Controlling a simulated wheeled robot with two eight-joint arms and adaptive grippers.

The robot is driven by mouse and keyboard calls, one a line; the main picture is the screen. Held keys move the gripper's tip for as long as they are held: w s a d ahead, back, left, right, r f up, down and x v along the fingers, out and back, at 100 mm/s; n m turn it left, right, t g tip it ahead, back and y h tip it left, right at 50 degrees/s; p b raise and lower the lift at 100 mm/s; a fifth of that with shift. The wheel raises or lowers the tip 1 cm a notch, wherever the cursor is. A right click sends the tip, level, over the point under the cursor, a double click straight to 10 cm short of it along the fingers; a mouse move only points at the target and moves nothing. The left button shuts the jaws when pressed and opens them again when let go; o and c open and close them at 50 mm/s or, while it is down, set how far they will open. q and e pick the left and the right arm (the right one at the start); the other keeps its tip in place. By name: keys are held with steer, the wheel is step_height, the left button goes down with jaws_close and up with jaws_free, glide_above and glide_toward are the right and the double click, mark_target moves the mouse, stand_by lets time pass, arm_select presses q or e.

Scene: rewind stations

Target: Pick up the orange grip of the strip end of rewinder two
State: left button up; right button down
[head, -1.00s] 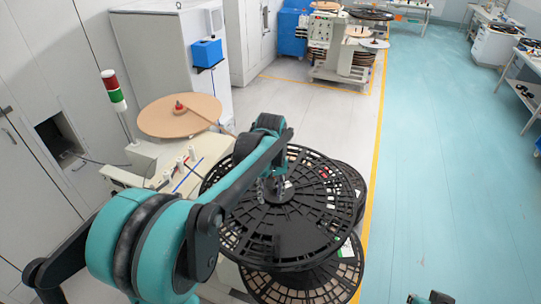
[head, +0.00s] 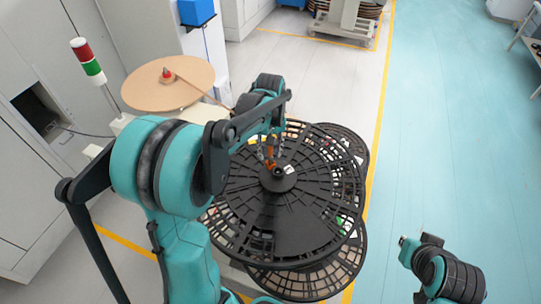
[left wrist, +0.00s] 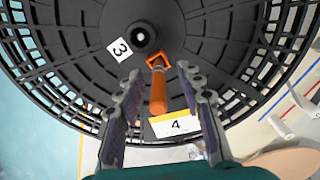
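An orange grip (left wrist: 157,92) with a square loop at one end lies over the black slotted reel (left wrist: 75,70), close to its hub. The grip also shows in the head view as a small orange patch (head: 271,153) just behind the hub. My left gripper (left wrist: 162,77) is open, with one finger on each side of the grip; no finger is seen closed on it. In the head view my left gripper (head: 266,150) hangs over the back of the reel (head: 290,225). The strip cannot be made out.
White labels reading 3 (left wrist: 119,49) and 4 (left wrist: 177,124) are near the grip. More black reels (head: 315,280) lie below and behind. A tan disc (head: 167,83) and a signal lamp (head: 88,62) stand at the left.

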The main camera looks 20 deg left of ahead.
mark_target(270, 155)
arm_select(q)
steer(key=f, duration=0.2)
steer(key=shift+w+a+f, duration=0.1)
steer(key=shift+w+f, duration=0.3)
steer(key=shift+s+f, duration=0.15)
steer(key=shift+f, duration=0.2)
jaws_close()
steer(key=shift+r, duration=0.2)
